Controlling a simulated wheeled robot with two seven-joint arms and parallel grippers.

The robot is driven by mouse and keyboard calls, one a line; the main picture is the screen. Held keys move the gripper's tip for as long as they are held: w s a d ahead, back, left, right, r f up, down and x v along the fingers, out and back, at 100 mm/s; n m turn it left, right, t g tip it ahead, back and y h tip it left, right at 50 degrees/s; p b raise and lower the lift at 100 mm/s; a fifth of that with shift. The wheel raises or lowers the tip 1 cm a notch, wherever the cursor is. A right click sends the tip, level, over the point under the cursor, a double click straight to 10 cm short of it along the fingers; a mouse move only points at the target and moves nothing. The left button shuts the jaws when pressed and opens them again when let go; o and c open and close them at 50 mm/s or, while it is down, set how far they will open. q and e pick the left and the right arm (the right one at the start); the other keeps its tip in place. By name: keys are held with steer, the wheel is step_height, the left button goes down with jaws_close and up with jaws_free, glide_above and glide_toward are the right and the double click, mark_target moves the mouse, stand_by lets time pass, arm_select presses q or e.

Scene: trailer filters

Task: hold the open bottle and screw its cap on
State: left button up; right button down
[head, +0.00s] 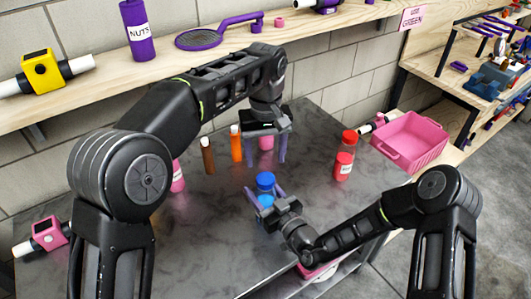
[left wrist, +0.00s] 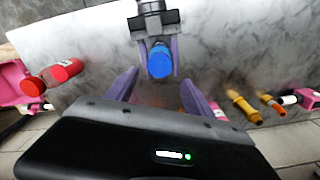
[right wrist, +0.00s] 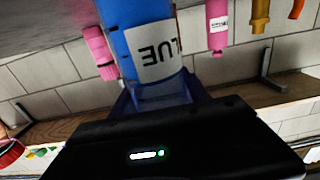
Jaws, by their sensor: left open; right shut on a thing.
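A blue bottle (head: 265,200) stands upright near the middle of the grey table. My right gripper (head: 266,194) is shut around its side; the right wrist view shows the bottle (right wrist: 140,35) and its label close up. A blue cap (head: 265,180) sits at the bottle's top; I cannot tell how tight it is. In the left wrist view the cap's round top (left wrist: 160,60) lies just beyond the fingertips. My left gripper (head: 267,163) is open and empty, pointing down, a little above and behind the cap, apart from it.
Brown (head: 208,155), orange (head: 236,143) and pink (head: 177,177) bottles stand behind. Two red-topped containers (head: 343,166) stand at right, near a pink crate (head: 412,137). A pink-and-white part (head: 45,237) lies at the left edge. A wooden shelf (head: 110,73) runs along the back wall.

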mark_target(265, 178)
arm_select(q)
steer(key=shift+f, duration=3.9)
steer(key=shift+c, duration=0.3)
jaws_close()
steer(key=m, duration=0.5)
steer(key=shift+m, duration=0.3)
steer(key=m, duration=0.5)
steer(key=shift+m, duration=0.4)
steer(key=shift+o, duration=1.1)
jaws_free()
